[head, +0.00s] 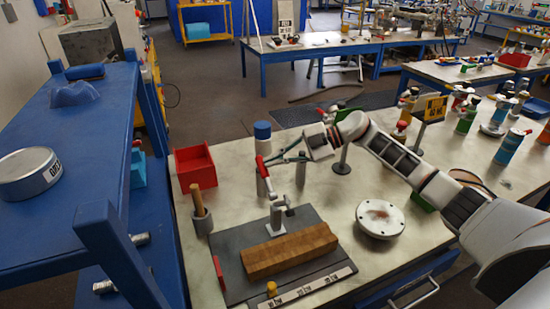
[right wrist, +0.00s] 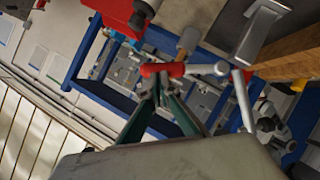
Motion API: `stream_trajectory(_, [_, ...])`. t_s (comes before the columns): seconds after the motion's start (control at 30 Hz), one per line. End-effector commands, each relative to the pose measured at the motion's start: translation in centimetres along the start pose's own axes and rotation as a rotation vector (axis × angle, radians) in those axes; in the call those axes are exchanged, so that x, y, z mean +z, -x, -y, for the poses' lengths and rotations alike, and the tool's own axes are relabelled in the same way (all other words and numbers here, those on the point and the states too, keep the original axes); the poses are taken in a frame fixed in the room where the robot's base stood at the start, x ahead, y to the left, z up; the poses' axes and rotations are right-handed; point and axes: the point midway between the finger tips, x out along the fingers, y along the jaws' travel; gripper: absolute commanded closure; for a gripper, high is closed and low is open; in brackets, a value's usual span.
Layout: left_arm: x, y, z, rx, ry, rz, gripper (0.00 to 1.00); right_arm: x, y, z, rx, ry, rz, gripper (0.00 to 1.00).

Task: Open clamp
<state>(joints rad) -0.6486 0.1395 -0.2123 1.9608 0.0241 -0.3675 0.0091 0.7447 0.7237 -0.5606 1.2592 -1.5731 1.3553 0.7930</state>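The clamp (head: 278,218) stands on a dark grey plate (head: 235,241) at the back edge of a wooden block (head: 290,251). Its red handle (head: 264,170) points up and leans slightly left. My right gripper (head: 268,160) reaches in from the right at the handle's upper part. In the right wrist view the green fingers (right wrist: 156,88) come together at their tips, just by the red handle (right wrist: 165,70), which runs across them. The tips look closed against or right beside the handle; I cannot tell if they touch. My left gripper is not in view.
A red bin (head: 196,168) and a wooden-handled tool in a grey cup (head: 201,222) stand left of the clamp. A blue-capped bottle (head: 262,140) is close behind the gripper. A round white flange (head: 380,219) lies to the right. A blue shelf (head: 85,130) borders the left.

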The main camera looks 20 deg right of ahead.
Motion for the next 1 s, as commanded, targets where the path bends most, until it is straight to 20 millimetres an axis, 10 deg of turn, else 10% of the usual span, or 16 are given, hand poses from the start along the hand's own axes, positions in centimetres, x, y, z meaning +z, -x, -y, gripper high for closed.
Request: stream_trajectory(1.0, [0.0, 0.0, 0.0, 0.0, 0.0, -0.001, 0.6, 2.2, -1.5, -0.1, -0.065, -0.113, -0.002, 1.0])
